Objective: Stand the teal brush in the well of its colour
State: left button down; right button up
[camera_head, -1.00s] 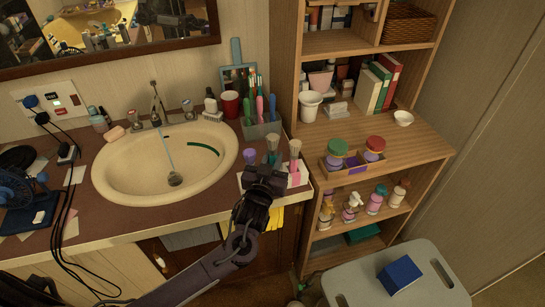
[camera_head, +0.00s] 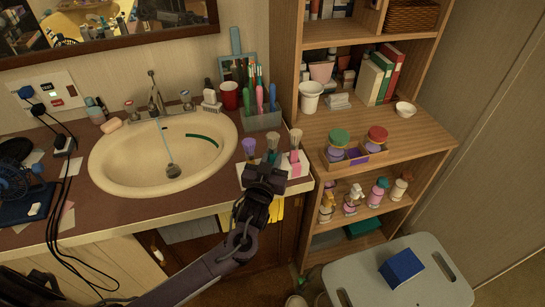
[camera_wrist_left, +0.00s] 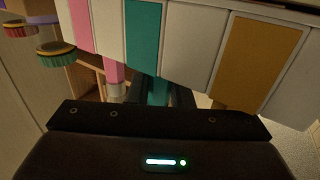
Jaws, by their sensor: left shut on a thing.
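My left gripper (camera_head: 262,183) is shut on the teal brush (camera_head: 272,149) at the front of the white well block (camera_head: 303,183). The brush is about upright, its pale bristles up. In the left wrist view, which looks upside down, the teal handle (camera_wrist_left: 158,90) lies between my fingers, in line with the block's teal stripe (camera_wrist_left: 143,38). The block edge hides its lower end, so I cannot tell whether it is inside the well. A pink-handled brush (camera_head: 295,146) stands beside it, at the pink stripe (camera_wrist_left: 80,25). My right gripper is not in view.
A grey holder (camera_head: 262,121) with several upright handles is behind. The sink (camera_head: 160,180) lies left, the shelf unit (camera_head: 400,140) right. A blue box (camera_head: 401,268) sits on a pale stool (camera_head: 345,280).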

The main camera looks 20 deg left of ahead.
pick_arm(q)
jog(key=shift+f, duration=0.2)
jog(key=c, duration=1.2)
grip_release()
